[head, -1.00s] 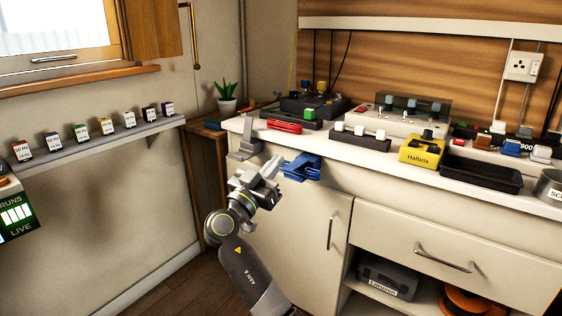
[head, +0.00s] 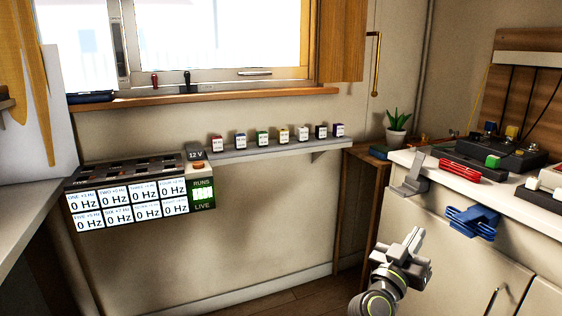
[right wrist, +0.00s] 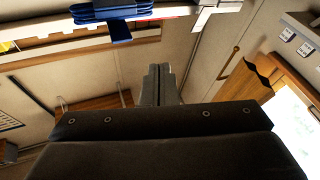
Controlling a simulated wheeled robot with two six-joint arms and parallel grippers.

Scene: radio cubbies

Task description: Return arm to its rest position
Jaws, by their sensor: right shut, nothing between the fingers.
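My right gripper (head: 414,243) is in the lower right of the head view, in front of the white cabinet. Its fingers are together with nothing between them, and they point up. In the right wrist view the shut fingers (right wrist: 157,84) show in the middle, also empty. The gripper is below and left of a blue clip-like object (head: 472,221) on the counter's front edge, apart from it. My left gripper is not in view.
The white counter (head: 432,172) with a grey bracket (head: 411,176) on its edge is at right. A wall shelf (head: 270,151) holds several small coloured blocks. A frequency display unit (head: 130,203) is at left. Open floor and bare wall lie between.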

